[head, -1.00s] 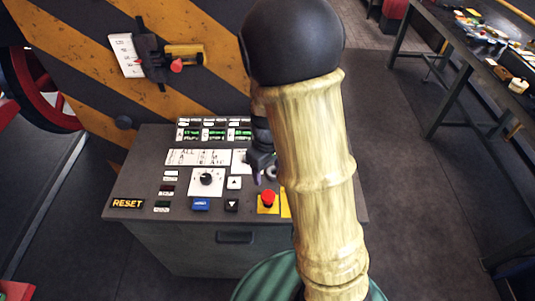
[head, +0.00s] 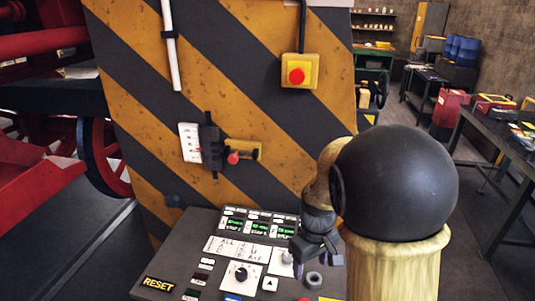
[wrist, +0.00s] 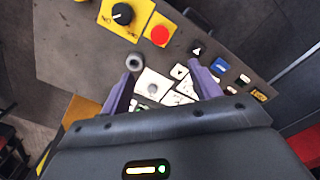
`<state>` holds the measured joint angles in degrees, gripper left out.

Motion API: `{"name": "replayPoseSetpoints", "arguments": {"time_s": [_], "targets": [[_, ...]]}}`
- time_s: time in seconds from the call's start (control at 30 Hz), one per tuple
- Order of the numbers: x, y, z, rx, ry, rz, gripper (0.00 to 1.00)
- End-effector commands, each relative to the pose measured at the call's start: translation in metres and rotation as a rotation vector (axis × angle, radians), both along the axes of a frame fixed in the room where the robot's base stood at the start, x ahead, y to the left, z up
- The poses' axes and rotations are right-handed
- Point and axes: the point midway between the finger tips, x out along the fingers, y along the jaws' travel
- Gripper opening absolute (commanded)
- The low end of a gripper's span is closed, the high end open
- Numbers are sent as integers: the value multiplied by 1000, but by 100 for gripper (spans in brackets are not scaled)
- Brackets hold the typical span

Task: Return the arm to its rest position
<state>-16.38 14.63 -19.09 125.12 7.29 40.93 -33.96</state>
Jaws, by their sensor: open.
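My gripper (head: 314,262) hangs over the right part of a grey control panel (head: 190,245) in the head view. My own arm, a black ball joint and a pale bamboo-like link, hides the panel's right side. In the wrist view, my gripper (wrist: 162,85) has its two purple fingers spread wide apart with nothing held between them. Below them the panel shows a small grey ring-shaped knob (wrist: 135,62) near the left finger, white plates, and a red button (wrist: 160,35). Whether the fingers touch the panel cannot be told.
A yellow-and-black striped wall (head: 235,90) stands behind the panel, with a lever unit (head: 212,146) and a red stop button (head: 297,76). Red machinery (head: 45,170) is at left. A dark workbench (head: 505,165) is at right. Floor between panel and bench looks clear.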

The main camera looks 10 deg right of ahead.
Motion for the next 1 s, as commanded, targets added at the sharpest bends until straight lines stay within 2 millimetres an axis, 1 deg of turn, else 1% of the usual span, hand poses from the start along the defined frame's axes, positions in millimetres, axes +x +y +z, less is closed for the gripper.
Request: {"name": "replayPoseSetpoints", "arguments": {"time_s": [0.17,0.3,0.4,0.47,0.57,1.0], "targets": [[-23,-3,0,13,-55,-131,63],[-51,-3,-1,31,-136,-299,63],[-67,-2,-2,44,-188,-395,63],[-74,-1,-3,50,-209,-434,63],[-77,0,-3,54,-223,-459,63],[-77,0,-3,54,-222,-458,63]]}}
